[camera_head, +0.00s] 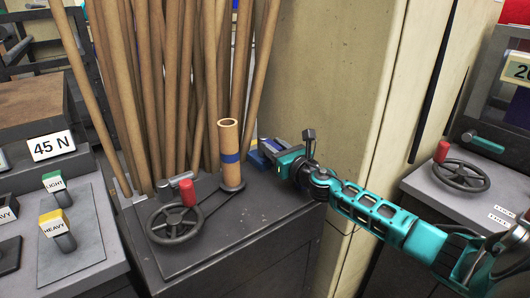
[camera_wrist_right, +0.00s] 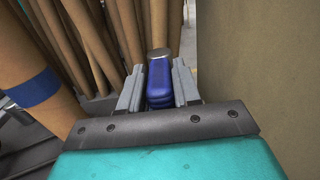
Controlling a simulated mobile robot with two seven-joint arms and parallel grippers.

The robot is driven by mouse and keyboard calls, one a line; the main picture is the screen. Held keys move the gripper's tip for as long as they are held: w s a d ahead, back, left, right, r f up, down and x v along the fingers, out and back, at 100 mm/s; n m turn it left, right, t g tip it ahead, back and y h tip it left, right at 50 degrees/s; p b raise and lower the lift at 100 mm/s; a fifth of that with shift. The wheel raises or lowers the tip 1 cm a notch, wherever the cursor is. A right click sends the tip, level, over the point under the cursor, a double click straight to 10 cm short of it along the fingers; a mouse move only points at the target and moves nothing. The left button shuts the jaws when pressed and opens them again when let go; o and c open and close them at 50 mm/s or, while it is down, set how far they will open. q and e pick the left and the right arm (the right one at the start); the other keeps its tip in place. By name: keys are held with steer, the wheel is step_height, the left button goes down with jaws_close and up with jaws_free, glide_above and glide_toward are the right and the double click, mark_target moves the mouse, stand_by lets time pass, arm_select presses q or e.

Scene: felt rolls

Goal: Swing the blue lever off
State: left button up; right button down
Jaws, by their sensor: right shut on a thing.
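The blue lever (camera_wrist_right: 158,80) stands between the two grey fingers of my right gripper (camera_wrist_right: 158,90) in the right wrist view, its rounded top showing above them. The fingers are shut on it. In the head view my right gripper (camera_head: 266,153) is at the back right corner of the dark cabinet top, just right of the cardboard tube. Bits of blue show by its fingertips there, but the lever is mostly hidden by the gripper. The lever's base is hidden in both views. My left gripper is not in view.
The cardboard tube (camera_head: 229,148) with a blue band stands upright close left of the gripper. A handwheel with a red knob (camera_head: 187,192) is on the cabinet (camera_head: 245,228). Several long brown rolls lean behind. A beige panel (camera_head: 325,90) rises behind the right arm.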

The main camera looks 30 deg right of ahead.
stand_by(0.4)
steer(key=c, duration=0.9)
jaws_free()
steer(key=s, duration=1.1)
steer(key=shift+s+b, duration=0.2)
steer(key=shift+b, duration=0.15)
steer(key=shift+s, duration=0.75)
